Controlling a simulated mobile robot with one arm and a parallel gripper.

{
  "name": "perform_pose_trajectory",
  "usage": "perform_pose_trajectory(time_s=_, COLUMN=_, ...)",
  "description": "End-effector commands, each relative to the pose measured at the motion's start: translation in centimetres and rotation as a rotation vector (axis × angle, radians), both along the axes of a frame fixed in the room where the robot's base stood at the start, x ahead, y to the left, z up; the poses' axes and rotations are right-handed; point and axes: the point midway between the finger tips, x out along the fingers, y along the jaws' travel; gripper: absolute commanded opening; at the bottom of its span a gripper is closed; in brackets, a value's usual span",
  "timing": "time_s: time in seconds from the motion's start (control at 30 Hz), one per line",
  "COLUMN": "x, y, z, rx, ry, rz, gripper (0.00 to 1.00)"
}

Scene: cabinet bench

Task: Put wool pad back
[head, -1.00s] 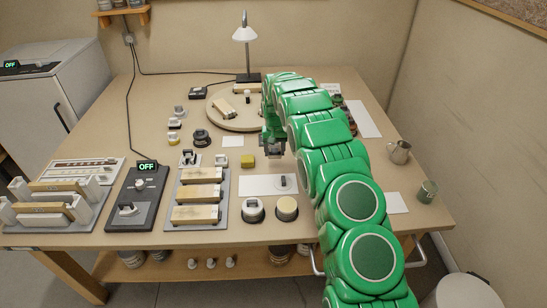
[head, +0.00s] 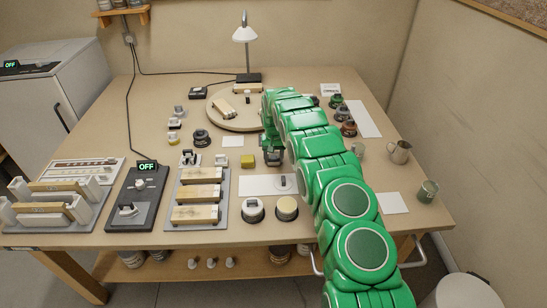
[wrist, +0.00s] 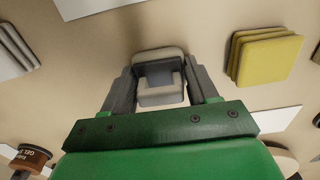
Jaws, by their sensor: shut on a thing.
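My gripper (wrist: 160,88) is shut on a pale grey-white piece with a raised, handle-like frame (wrist: 158,58). It sits between the two grey fingers in the wrist view. I take it to be the wool pad, but its underside is hidden and I cannot tell its material. In the head view my gripper (head: 272,156) is low over the middle of the bench, just right of a yellow block (head: 247,161). There the held piece cannot be made out. I cannot tell whether it touches the bench.
The yellow block also shows in the wrist view (wrist: 265,58). A white sheet (head: 256,186) lies in front of my gripper, with two round pieces (head: 286,206) nearer the bench edge. A round board (head: 226,116) and lamp (head: 245,36) stand behind. Jars and a metal jug (head: 399,151) are right.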

Motion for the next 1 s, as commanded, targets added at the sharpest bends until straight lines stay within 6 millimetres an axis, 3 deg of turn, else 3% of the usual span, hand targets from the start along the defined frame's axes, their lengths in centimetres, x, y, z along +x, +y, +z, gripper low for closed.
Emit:
perform_pose_trajectory(time_s=0.33, x=0.0, y=0.1, z=-0.3, rx=0.0, ry=0.0, rz=0.001, gripper=0.3)
perform_pose_trajectory(time_s=0.37, x=0.0, y=0.0, z=-0.2, rx=0.0, ry=0.0, rz=0.001, gripper=0.63)
perform_pose_trajectory(time_s=0.5, x=0.0, y=0.1, z=-0.2, rx=0.0, ry=-0.001, rz=0.001, gripper=0.84)
perform_pose_trajectory(time_s=1.0, x=0.1, y=0.1, z=0.8, rx=0.0, ry=-0.003, rz=0.001, gripper=0.84)
